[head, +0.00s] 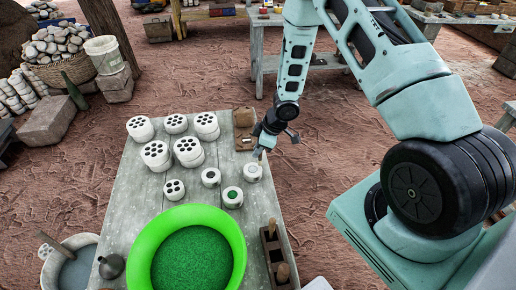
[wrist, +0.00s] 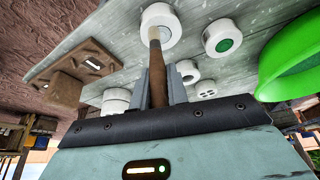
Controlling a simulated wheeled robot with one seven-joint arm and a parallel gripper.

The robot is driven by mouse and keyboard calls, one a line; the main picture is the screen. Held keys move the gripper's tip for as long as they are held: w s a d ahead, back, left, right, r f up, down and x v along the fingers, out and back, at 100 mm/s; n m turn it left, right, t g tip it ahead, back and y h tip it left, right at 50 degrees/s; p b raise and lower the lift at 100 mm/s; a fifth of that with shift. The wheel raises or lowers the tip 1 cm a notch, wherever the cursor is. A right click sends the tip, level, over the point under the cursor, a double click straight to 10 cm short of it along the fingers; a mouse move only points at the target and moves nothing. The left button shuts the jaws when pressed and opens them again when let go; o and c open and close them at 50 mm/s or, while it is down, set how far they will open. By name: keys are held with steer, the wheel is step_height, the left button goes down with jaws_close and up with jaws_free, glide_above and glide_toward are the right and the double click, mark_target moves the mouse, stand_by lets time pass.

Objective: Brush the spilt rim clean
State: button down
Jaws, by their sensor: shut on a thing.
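My gripper (head: 268,143) is shut on a brush (wrist: 156,75), with a brown handle and a pale tip. In the wrist view the brush tip lies over a round white mould (wrist: 158,14); I cannot tell whether it touches the rim. That mould also stands under my gripper in the head view (head: 252,176). No green spill can be made out on its rim. To its left stand a white mould with green filling (head: 232,197) and a smaller one with a dark opening (head: 210,177). The green-filled one also shows in the wrist view (wrist: 223,37).
A green basin (head: 235,226) full of green grains stands at the table's front. Several white multi-hole moulds (head: 157,152) stand at the left. A brown block (head: 243,120) lies behind my gripper. A dark wooden rack (head: 270,255) is at the right edge. The grey table (head: 135,190) has some bare room.

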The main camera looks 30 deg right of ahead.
steer(key=shift+r+p, duration=2.9)
steer(key=shift+r, duration=0.2)
steer(key=shift+f, duration=0.1)
